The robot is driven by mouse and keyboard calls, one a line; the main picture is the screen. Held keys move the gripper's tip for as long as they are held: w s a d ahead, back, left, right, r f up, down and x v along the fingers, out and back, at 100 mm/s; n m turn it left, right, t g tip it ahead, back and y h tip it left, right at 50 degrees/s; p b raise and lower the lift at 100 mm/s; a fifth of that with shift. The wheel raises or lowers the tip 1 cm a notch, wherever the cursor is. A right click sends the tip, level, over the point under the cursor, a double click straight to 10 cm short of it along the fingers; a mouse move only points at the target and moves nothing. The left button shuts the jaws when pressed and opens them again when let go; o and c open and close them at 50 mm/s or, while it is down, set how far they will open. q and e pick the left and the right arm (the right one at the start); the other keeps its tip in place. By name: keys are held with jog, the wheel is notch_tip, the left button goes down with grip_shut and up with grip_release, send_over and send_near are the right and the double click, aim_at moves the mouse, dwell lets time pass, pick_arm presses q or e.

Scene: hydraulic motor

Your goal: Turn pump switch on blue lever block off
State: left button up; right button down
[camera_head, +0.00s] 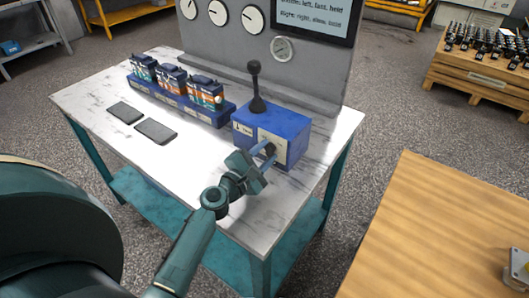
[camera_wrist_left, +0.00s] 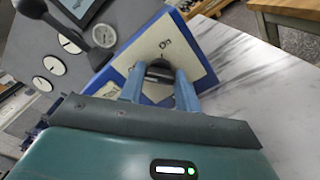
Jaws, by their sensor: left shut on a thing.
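The blue lever block (camera_head: 288,124) stands on the right part of the marbled table. A black lever with a round knob (camera_head: 255,75) rises from its top. The black pump switch (camera_wrist_left: 159,72) sits on the block's pale front plate; it also shows in the head view (camera_head: 269,150), partly covered by the fingers. My left gripper (camera_head: 266,157) is at the block's front face, its two blue fingers on either side of the switch. In the left wrist view the fingers (camera_wrist_left: 159,88) are shut on the switch. My right gripper is not in view.
The marbled table (camera_head: 88,98) also carries several small motor units (camera_head: 172,78) on blue bases and two dark flat plates (camera_head: 155,131). A grey panel with gauges (camera_head: 284,48) stands behind. A wooden table (camera_head: 440,230) is at the right.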

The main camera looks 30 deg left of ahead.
pick_arm(q)
jog(key=shift+n, duration=0.8)
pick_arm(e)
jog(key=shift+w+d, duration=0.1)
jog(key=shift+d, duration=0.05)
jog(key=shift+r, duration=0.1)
pick_arm(q)
jog(key=o, duration=1)
